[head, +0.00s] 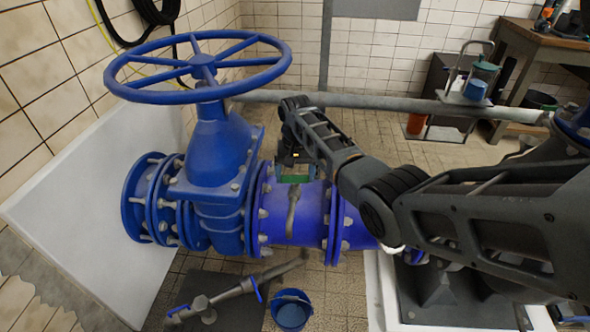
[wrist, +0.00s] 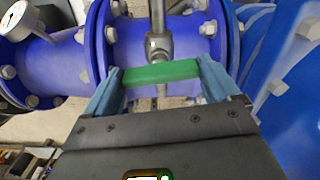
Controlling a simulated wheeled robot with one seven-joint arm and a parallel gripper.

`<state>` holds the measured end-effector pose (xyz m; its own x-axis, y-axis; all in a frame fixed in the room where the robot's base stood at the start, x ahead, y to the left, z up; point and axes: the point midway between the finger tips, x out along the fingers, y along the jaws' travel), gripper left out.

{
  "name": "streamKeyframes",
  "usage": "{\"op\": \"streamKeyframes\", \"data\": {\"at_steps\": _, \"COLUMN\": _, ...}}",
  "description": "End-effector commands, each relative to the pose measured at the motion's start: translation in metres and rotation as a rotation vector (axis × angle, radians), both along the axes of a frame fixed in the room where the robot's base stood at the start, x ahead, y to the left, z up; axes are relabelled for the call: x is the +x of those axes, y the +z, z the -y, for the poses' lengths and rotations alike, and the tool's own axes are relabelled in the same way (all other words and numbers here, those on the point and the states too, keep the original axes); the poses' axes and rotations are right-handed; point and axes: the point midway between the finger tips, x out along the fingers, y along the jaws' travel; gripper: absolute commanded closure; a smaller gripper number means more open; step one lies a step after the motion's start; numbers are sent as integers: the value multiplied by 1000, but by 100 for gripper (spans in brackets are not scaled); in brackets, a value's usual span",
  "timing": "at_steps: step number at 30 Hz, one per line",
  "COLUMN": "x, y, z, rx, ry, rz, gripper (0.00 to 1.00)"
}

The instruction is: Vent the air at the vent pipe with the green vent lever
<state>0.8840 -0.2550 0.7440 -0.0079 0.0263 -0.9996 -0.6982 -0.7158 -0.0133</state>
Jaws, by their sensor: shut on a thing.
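The green vent lever (wrist: 160,73) spans the space between the two blue-grey fingers of my gripper (wrist: 160,76) in the wrist view. My gripper is shut on the lever, one finger at each end. The lever lies crosswise to the grey vent pipe (wrist: 157,15), in front of its small valve body (wrist: 159,46). In the head view the green lever (head: 296,179) shows just below my gripper (head: 294,168). The bent lower part of the vent pipe (head: 292,212) hangs in front of the blue main pipe. My arm and gripper hide the upper part there.
A large blue gate valve with a handwheel (head: 203,67) stands left of the lever. Bolted flanges (head: 262,215) flank the lever closely. A blue bucket (head: 291,310) stands on the floor below. A round gauge (wrist: 14,17) is at the wrist view's upper left.

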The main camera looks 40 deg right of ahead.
Motion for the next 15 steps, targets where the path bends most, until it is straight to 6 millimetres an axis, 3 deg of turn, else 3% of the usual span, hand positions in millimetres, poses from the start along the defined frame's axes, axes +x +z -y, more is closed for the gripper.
{"op": "streamKeyframes", "data": {"at_steps": 15, "x": 1, "y": 1, "z": 0, "rx": -12, "ry": -168, "rz": -11, "gripper": 41}}
